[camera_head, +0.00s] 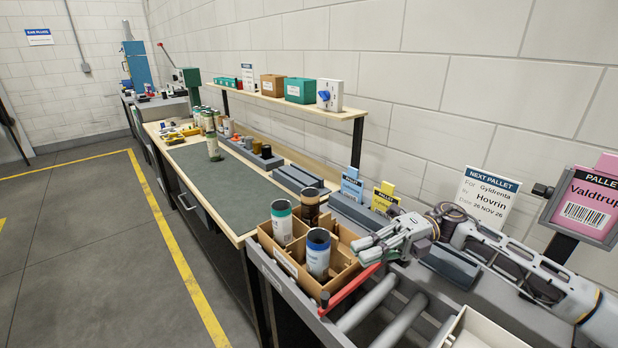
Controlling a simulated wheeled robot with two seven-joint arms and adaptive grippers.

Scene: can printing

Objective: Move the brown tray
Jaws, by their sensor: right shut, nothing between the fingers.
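The brown tray (303,281) is a divided box at the near end of the workbench, beside the rollers. A teal-topped can (282,224), a brown can (310,203) and a white can with a dark blue rim (318,256) stand upright in its compartments. My right gripper (362,250) is shut and empty at the tray's right side, with its fingertips over or close to the right wall. I cannot tell whether they touch it. My left gripper is out of view.
A red bar (350,289) lies at the tray's near right corner, by grey rollers (400,322). A pale bin (484,330) is at the bottom right. The green mat (235,195) beyond is mostly clear, with a can (213,147) farther back.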

